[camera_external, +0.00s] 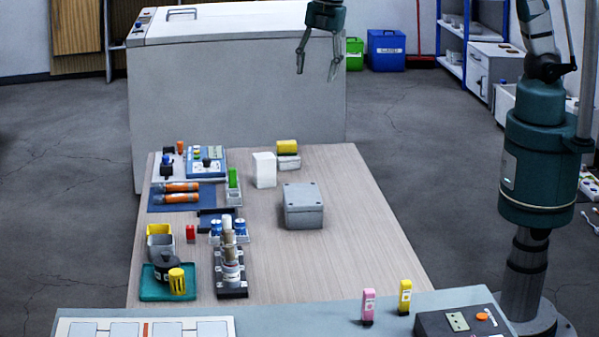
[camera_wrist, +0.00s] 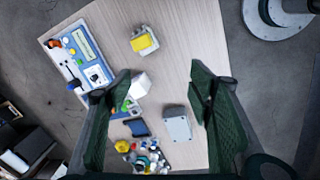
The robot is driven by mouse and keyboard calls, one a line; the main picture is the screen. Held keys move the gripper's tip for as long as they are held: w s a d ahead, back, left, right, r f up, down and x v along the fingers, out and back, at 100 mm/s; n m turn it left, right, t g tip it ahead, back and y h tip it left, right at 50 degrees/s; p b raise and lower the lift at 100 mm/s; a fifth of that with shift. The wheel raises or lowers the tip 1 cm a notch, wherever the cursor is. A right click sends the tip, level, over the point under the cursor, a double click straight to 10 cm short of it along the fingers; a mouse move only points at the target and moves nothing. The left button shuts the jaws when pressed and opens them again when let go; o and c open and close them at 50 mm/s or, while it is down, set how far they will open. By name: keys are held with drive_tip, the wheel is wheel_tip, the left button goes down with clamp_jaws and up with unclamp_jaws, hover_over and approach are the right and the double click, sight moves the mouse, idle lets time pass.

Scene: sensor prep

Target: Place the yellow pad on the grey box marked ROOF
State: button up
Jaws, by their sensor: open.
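A yellow block, which looks like the pad (camera_external: 287,146), rests on a small light grey box (camera_external: 289,162) at the far side of the table. The pad (camera_wrist: 146,42) and its box also show at the top of the wrist view. A larger grey lidded box (camera_external: 303,207) stands nearer, right of the table's middle; it is right of centre in the wrist view (camera_wrist: 177,128). I cannot read ROOF on either box. My gripper (camera_external: 317,72) is open and empty, high above the far end of the table. Its fingers frame the wrist view (camera_wrist: 163,84).
A white block (camera_external: 264,170) stands between the pad and the larger box, to their left. Devices, orange cylinders (camera_external: 181,187), bins and a teal tray (camera_external: 161,290) crowd the left side. The table's right side (camera_external: 365,230) is clear. A large grey cabinet (camera_external: 240,90) stands behind.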

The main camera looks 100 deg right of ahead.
drive_tip(key=s+a+r+m+t, duration=0.1)
drive_tip(key=s+a+r+m, duration=0.15)
drive_tip(key=s, duration=0.55)
drive_tip(key=s+a+r+m+t, duration=0.2)
drive_tip(key=s+r+m, duration=0.2)
drive_tip(key=s, duration=0.4)
drive_tip(key=s+a+r+m+t, duration=0.1)
drive_tip(key=s+a+r+m, duration=0.2)
drive_tip(key=s, duration=0.5)
drive_tip(key=s+f+m+t, duration=0.1)
drive_tip(key=s+m, duration=0.3)
drive_tip(key=s, duration=0.4)
drive_tip(key=shift+s+a, duration=0.2)
drive_tip(key=shift+a, duration=0.05)
